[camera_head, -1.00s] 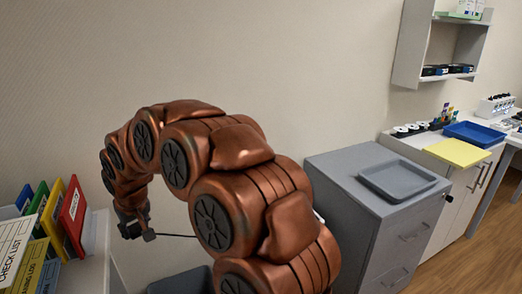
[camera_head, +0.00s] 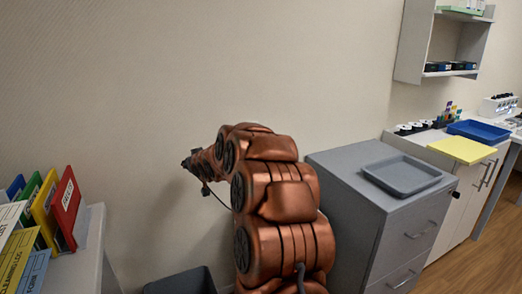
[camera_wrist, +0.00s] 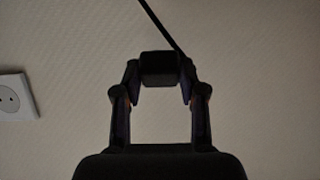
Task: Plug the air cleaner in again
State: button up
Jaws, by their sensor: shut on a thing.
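My gripper (camera_wrist: 160,76) is shut on a dark block-shaped plug (camera_wrist: 160,66), with a black cord (camera_wrist: 162,27) running up and away from it. In the head view, my gripper (camera_head: 193,164) is small and dark, raised in front of the wall, and a thin cord hangs from near it. A white wall socket (camera_wrist: 15,97) with round holes is at the left edge of the wrist view, partly cut off. The plug is apart from it, to its right. The plug's prongs cannot be made out. I cannot identify the air cleaner in either view.
Binders (camera_head: 62,212) stand on a white shelf unit (camera_head: 92,250) at left. A dark bin (camera_head: 180,282) is low in the middle. A grey cabinet (camera_head: 345,185) with a grey tray (camera_head: 401,187) is right of my arm. The wall between is bare.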

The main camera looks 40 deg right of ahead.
jog(key=s+d+r+t+h+b, duration=0.1)
jog(key=s+d+t+h+b, duration=0.1)
jog(key=d, duration=0.9)
jog(key=s+d+r+t+h+b, duration=0.2)
jog(key=s+d+t+b, duration=0.2)
jog(key=d, duration=0.8)
jog(key=s+t, duration=0.2)
jog(key=s, duration=0.2)
jog(key=shift+s+m+t, duration=0.3)
jog(key=shift+m, duration=0.1)
jog(key=shift+r, duration=0.1)
jog(key=shift+w+d+p, duration=0.25)
jog(key=shift+w+d, duration=0.1)
jog(key=shift+w, duration=0.55)
jog(key=shift+w+d+p, duration=0.25)
jog(key=shift+w+d, duration=0.05)
jog(key=shift+w, duration=0.65)
jog(key=shift+w+d+p, duration=0.25)
jog(key=shift+w+d, duration=0.1)
jog(key=shift+w, duration=0.55)
jog(key=shift+w+d+p, duration=0.15)
jog(key=shift+w+p, duration=0.25)
jog(key=shift+w, duration=0.1)
jog(key=o, duration=1.1)
jog(key=shift+o, duration=0.2)
jog(key=shift+f, duration=0.2)
